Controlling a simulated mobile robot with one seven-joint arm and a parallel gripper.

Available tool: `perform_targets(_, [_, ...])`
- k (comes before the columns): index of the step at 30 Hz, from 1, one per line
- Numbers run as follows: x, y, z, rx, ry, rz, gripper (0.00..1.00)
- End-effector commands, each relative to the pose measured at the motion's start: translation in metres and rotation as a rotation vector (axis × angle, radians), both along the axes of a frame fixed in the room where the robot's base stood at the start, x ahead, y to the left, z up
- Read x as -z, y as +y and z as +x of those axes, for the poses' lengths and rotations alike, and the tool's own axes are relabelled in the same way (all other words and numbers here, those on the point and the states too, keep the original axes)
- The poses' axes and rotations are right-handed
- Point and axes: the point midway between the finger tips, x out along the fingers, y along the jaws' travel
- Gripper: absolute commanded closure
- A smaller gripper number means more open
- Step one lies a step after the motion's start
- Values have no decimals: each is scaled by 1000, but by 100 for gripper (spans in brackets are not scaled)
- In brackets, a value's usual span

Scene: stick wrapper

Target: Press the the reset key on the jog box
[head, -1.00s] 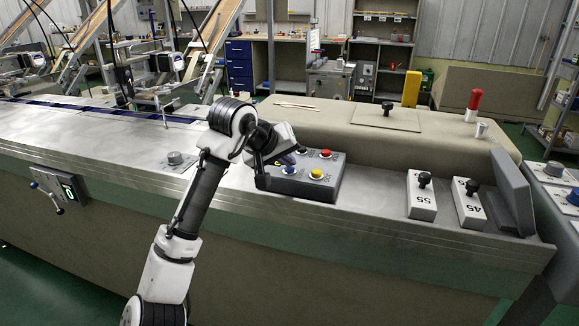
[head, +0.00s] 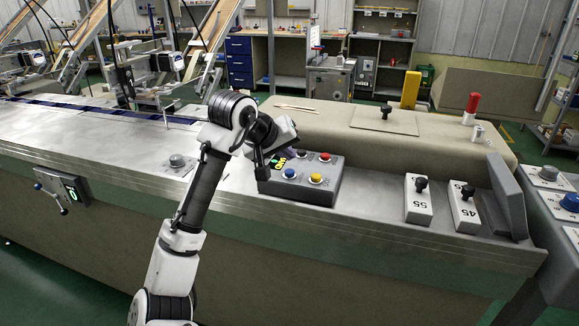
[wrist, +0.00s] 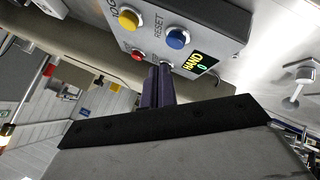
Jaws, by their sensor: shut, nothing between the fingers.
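The jog box (head: 312,190) is a grey box on the machine's metal top. Its blue button (head: 290,173), yellow button (head: 315,179) and red button (head: 324,157) show in the head view. In the wrist view, the word RESET stands beside the blue button (wrist: 177,38), between it and the yellow button (wrist: 129,18). My gripper (wrist: 160,71) is shut and empty. Its fingertips are by the far row, near a partly hidden button between the red button (wrist: 137,55) and the lit display (wrist: 196,62). Contact cannot be told.
Two white blocks with black knobs, marked 55 (head: 418,205) and 45 (head: 464,210), stand to the right. A beige cover (head: 440,150) rises behind the box. A grey knob (head: 177,161) sits left of my arm. The metal top between this knob and the box is mostly clear.

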Motion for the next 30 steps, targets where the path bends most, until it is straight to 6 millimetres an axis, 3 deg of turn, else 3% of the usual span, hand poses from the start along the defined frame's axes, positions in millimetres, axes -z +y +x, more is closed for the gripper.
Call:
perform_targets(1, [-11, 0, 0, 1, 0, -1, 100])
perform_targets(9, [-36, -1, 0, 1, 1, 0, 100])
perform_targets(30, [-37, 0, 0, 0, -6, -2, 100])
